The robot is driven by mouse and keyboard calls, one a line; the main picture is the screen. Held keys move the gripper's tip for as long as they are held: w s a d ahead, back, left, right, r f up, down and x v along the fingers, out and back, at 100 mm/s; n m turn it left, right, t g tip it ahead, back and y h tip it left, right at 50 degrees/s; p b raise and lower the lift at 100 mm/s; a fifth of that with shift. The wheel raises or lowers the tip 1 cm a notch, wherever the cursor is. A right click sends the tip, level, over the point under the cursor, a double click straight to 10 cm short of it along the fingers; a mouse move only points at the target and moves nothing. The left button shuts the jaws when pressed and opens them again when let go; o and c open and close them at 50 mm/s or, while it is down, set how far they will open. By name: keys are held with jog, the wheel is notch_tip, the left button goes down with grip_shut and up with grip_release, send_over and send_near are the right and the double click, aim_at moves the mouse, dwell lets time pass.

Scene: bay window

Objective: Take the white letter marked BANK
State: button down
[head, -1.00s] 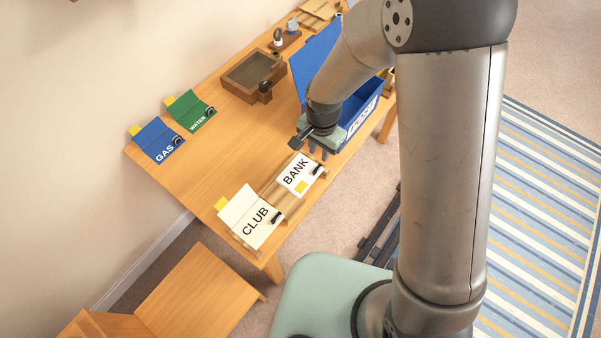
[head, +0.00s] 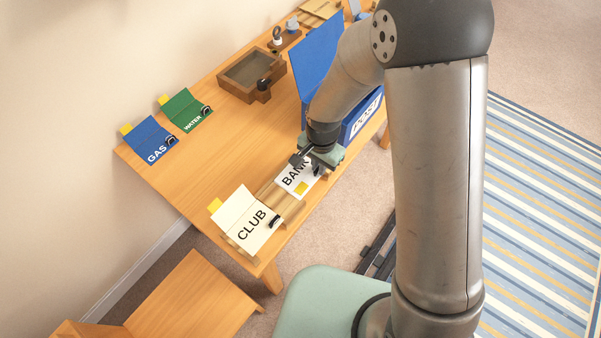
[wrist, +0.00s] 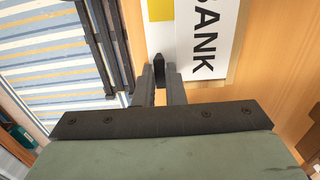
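The white letter marked BANK (head: 291,182) lies near the front edge of the wooden table, with a yellow patch on it. In the wrist view the letter (wrist: 208,28) shows close ahead, with a black clip (wrist: 158,66) at its edge. My gripper (head: 321,164) is right at the letter's right end and covers part of it in the head view. In the wrist view my gripper (wrist: 161,78) has its two fingers apart, one on each side of the clip. I cannot tell how deep the clip sits between them.
A cream letter marked CLUB (head: 246,221) lies next to BANK. Blue GAS (head: 149,140) and green WATER (head: 185,109) letters lie at the wall side. A wooden tray (head: 232,86) and a blue box (head: 361,121) stand farther back. The table's middle is clear.

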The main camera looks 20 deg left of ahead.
jog(key=shift+r+p, duration=0.4)
jog(key=shift+r, duration=0.4)
dwell(0.4)
jog(key=shift+r+p, duration=0.9)
jog(key=shift+r, duration=0.85)
